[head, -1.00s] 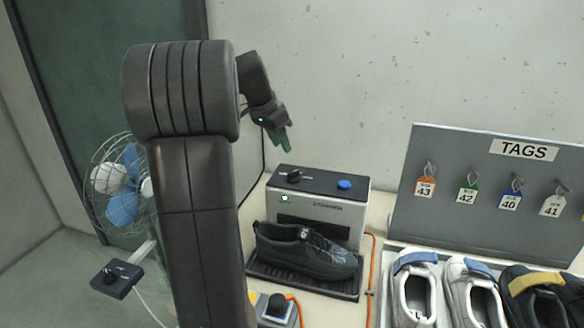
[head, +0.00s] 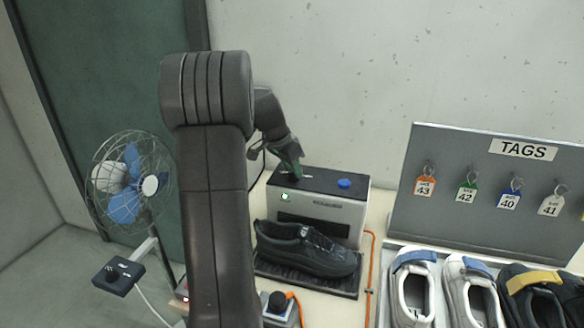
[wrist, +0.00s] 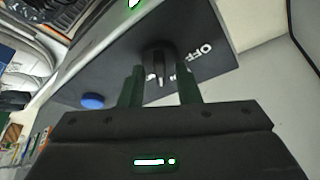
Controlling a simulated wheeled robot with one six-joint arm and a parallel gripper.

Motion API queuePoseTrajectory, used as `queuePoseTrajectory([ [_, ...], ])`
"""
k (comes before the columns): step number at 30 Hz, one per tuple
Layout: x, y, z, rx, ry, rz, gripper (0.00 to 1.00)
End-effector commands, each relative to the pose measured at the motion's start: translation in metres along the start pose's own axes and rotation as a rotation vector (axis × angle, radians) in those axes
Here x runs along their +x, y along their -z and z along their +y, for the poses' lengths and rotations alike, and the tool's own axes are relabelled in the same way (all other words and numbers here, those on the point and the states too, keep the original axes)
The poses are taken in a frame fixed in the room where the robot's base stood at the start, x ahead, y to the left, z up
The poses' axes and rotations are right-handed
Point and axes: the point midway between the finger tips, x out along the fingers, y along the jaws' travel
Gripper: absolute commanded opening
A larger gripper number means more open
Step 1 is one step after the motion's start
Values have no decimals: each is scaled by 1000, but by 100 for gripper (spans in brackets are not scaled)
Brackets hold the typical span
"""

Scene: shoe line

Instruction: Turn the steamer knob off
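The steamer (head: 318,208) is a silver box with a dark top, standing on the bench behind a black shoe. Its black knob (wrist: 157,62) sits on the dark top in the wrist view, with white "OFF" lettering beside it. A green light glows on the steamer's front. My gripper (wrist: 158,88) has its two green fingers apart, with the knob in the gap between and just beyond their tips. In the head view my gripper (head: 294,175) is down at the steamer's top left and hides the knob. Contact with the knob cannot be told.
A blue button (head: 344,183) sits on the steamer's top to the right. The black shoe (head: 305,250) rests on a dark tray in front. A tag board (head: 480,190) and several shoes stand at right. A fan (head: 130,185) stands at left.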

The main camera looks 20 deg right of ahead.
Motion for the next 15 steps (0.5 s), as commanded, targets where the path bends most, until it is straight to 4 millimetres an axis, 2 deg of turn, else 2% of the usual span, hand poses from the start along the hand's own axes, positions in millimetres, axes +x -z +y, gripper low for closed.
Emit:
queuePoseTrajectory([
  [1, 0, 0, 0, 0, 0, 0, 19],
  [4, 0, 0, 0, 0, 0, 0, 0],
  [15, 0, 0, 0, -29, 13, 0, 0],
])
